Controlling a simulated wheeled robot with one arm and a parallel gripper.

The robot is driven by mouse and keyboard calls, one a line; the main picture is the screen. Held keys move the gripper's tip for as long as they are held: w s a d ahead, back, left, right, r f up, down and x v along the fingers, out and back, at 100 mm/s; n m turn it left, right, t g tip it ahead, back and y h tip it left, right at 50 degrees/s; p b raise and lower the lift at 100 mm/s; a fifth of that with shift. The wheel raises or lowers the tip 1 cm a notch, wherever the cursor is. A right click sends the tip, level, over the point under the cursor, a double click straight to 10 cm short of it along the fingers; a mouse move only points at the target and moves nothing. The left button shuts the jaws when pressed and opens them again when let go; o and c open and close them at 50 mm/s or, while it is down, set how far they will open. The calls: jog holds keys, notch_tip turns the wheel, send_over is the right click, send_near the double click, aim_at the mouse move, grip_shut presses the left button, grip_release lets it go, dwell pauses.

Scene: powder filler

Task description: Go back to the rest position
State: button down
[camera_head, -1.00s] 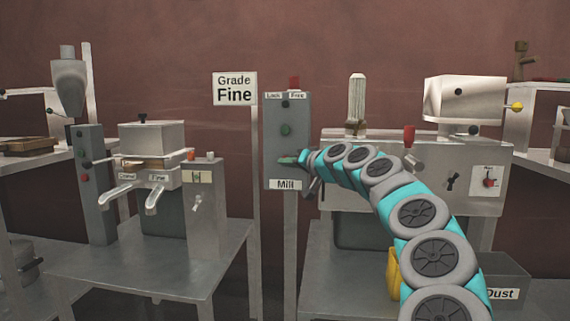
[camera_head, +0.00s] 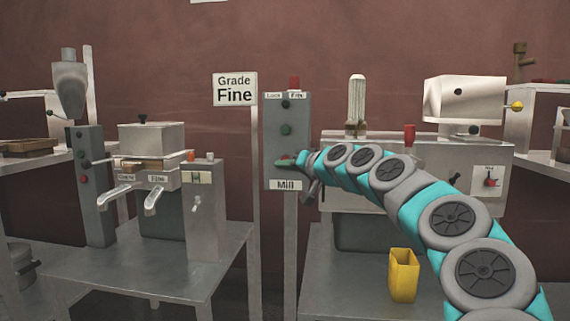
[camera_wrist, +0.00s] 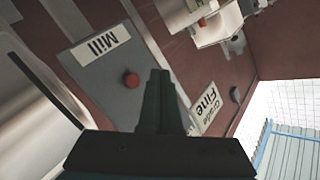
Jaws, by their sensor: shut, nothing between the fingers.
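My gripper (camera_head: 299,160) is at the front of the grey Mill panel (camera_head: 288,112), close to its lower part, at the end of my teal and grey arm. In the wrist view my gripper (camera_wrist: 161,78) has its two dark fingers together, with nothing between them. The panel's red button (camera_wrist: 131,80) stands just left of the fingertips there, apart from them in the picture. I cannot tell the exact gap in depth.
The mill machine (camera_head: 345,182) stands behind my arm, with a yellow container (camera_head: 403,276) on the table below. A filler with two spouts (camera_head: 150,165) stands on the left table (camera_head: 150,270). A "Grade Fine" sign (camera_head: 234,89) stands left of the panel.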

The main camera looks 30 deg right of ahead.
dwell(0.7)
jog(key=s+a+f+n+g+y, duration=0.1)
jog(key=s+a+f+n+g, duration=0.15)
jog(key=s+a, duration=0.4)
jog(key=s+a+f+n+g+y+p, duration=0.1)
jog(key=s+a+f+n+g, duration=0.2)
jog(key=a, duration=0.7)
jog(key=s+a+f+n+g+y, duration=0.1)
jog(key=s+a+f+g, duration=0.1)
jog(key=s+a+f, duration=0.45)
jog(key=s+a+f+g+h, duration=0.3)
jog(key=s+f+g, duration=0.3)
jog(key=s+f, duration=0.85)
jog(key=s+d+f+g+h, duration=0.1)
jog(key=s+d+f+g, duration=0.1)
jog(key=s, duration=0.7)
jog(key=s+d+f+m+g+h+p, duration=0.1)
jog(key=s+f, duration=0.4)
jog(key=s, duration=0.5)
jog(key=d+g+h, duration=0.1)
jog(key=d, duration=0.1)
jog(key=shift+d+f, duration=0.15)
jog(key=shift+d, duration=0.2)
